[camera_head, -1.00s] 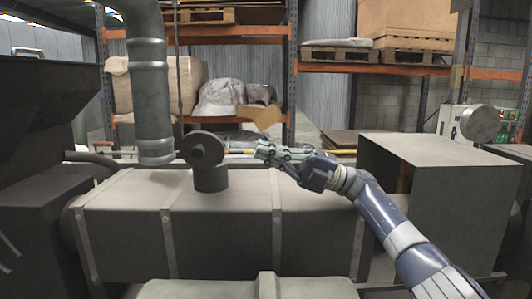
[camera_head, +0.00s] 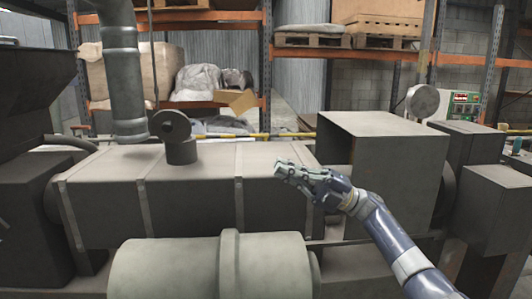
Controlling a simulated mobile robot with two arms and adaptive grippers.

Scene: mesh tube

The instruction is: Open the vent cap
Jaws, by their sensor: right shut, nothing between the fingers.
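The vent cap (camera_head: 170,126) is a dark round disc with a small knob in its middle. It stands tilted up at the top of a short dark vent pipe (camera_head: 181,151) on the long grey housing. My right gripper (camera_head: 279,169) is shut and empty. It is to the right of the cap and lower in the picture, in front of the housing, clearly apart from the cap. My left gripper is not in view.
The long grey housing (camera_head: 200,205) runs across the middle. A thick vertical pipe (camera_head: 123,70) rises left of the cap. A large box-shaped cover (camera_head: 385,165) is at right, and a pale cylinder (camera_head: 180,270) lies in front. Shelves with pallets (camera_head: 313,39) stand behind.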

